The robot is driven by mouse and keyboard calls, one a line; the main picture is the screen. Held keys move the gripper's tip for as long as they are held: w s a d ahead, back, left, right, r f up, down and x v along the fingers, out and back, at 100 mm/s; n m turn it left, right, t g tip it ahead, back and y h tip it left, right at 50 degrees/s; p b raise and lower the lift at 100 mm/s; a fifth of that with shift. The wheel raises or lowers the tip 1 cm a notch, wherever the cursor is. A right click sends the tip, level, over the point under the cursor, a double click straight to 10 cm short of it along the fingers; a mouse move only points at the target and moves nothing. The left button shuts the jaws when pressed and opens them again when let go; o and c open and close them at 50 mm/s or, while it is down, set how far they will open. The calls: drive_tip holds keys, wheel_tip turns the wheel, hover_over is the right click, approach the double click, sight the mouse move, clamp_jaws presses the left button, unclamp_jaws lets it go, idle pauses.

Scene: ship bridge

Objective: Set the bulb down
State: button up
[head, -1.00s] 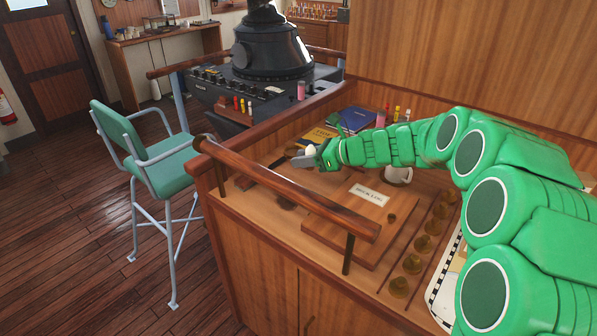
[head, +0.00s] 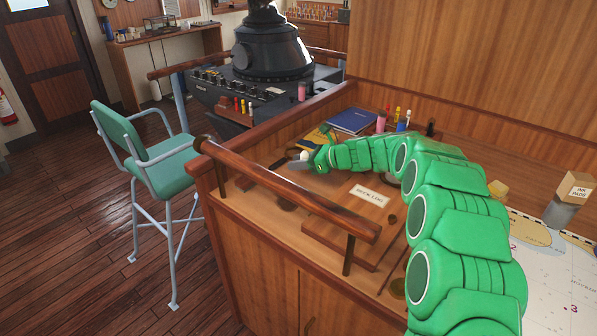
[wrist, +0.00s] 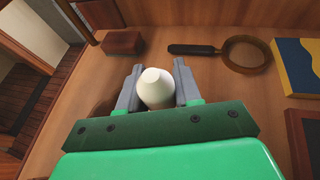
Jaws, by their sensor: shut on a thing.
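The bulb (wrist: 156,88) is white and rounded. In the wrist view it sits between the two grey fingers of my gripper (wrist: 158,76), which are shut on it. In the head view the bulb (head: 304,156) is a small white spot at the tip of my gripper (head: 302,160), over the far left part of the wooden desk (head: 330,226). I cannot tell whether the bulb touches the wood. Its lower part is hidden by my gripper.
A magnifying glass (wrist: 242,55), a brown block (wrist: 123,42) and a blue-and-yellow book (wrist: 298,65) lie beyond the fingers. A wooden rail (head: 290,190) edges the desk.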

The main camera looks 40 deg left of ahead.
sight(299, 179)
drive_tip(key=shift+w+a+f, duration=0.4)
drive_tip(key=shift+a+f, duration=0.05)
drive_tip(key=shift+f, duration=1.65)
drive_tip(key=shift+f, duration=0.1)
drive_tip(key=o, duration=1)
drive_tip(key=shift+d+r, duration=0.15)
drive_tip(key=shift+r, duration=0.05)
drive_tip(key=v, duration=1.1)
drive_tip(key=shift+w+d, duration=0.1)
drive_tip(key=shift+d, duration=0.3)
